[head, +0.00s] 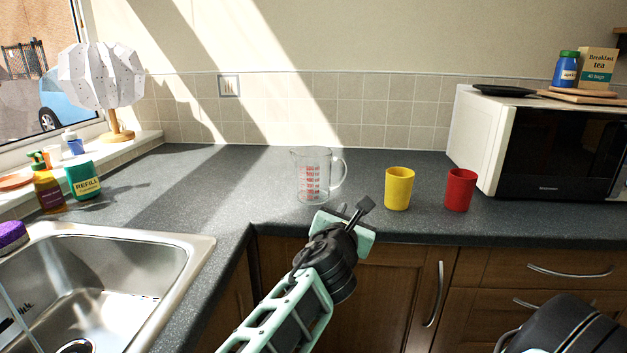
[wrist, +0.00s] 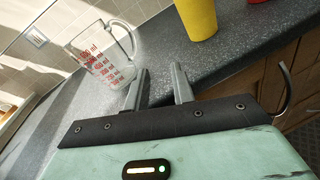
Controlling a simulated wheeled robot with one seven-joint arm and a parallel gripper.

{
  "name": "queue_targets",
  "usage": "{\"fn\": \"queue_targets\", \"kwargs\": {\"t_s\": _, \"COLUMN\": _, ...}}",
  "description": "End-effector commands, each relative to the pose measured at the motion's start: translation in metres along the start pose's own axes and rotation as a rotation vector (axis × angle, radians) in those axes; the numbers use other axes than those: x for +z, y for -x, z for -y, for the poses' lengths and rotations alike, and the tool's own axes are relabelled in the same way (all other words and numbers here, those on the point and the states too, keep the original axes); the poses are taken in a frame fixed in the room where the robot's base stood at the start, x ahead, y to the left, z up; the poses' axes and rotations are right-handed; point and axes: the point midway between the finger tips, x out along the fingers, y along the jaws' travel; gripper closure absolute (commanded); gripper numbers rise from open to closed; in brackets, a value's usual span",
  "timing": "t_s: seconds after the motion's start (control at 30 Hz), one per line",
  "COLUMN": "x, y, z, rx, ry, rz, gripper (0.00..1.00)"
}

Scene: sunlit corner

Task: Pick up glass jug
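The glass jug (head: 312,180) is clear with red measuring marks and a handle on its right side. It stands upright on the dark worktop, near the front edge. In the wrist view the jug (wrist: 100,58) is at the upper left, beyond the fingertips. My gripper (head: 354,208) is in front of the worktop edge, just right of and nearer than the jug, not touching it as far as I can see. In the wrist view my gripper (wrist: 161,72) shows two dark fingers apart with nothing between them.
A yellow cup (head: 399,188) and a red cup (head: 460,190) stand right of the jug. A white microwave (head: 480,140) is further right. The sink (head: 120,265) is at the left, with a green refill container (head: 83,181) and a soap bottle (head: 48,192) behind it. The worktop behind the jug is clear.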

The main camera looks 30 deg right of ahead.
Motion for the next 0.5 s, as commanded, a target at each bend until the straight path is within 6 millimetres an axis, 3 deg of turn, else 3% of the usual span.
{"fn": "queue_targets", "kwargs": {"t_s": 0.1, "x": 0.012, "y": 0.011, "z": -0.022, "rx": 0.077, "ry": 0.048, "rz": 0.047, "gripper": 0.75}}
{"fn": "queue_targets", "kwargs": {"t_s": 0.27, "x": 0.021, "y": 0.017, "z": -0.038, "rx": 0.129, "ry": 0.082, "rz": 0.078, "gripper": 0.75}}
{"fn": "queue_targets", "kwargs": {"t_s": 0.5, "x": 0.025, "y": -0.020, "z": -0.042, "rx": 0.126, "ry": 0.084, "rz": 0.081, "gripper": 0.75}}
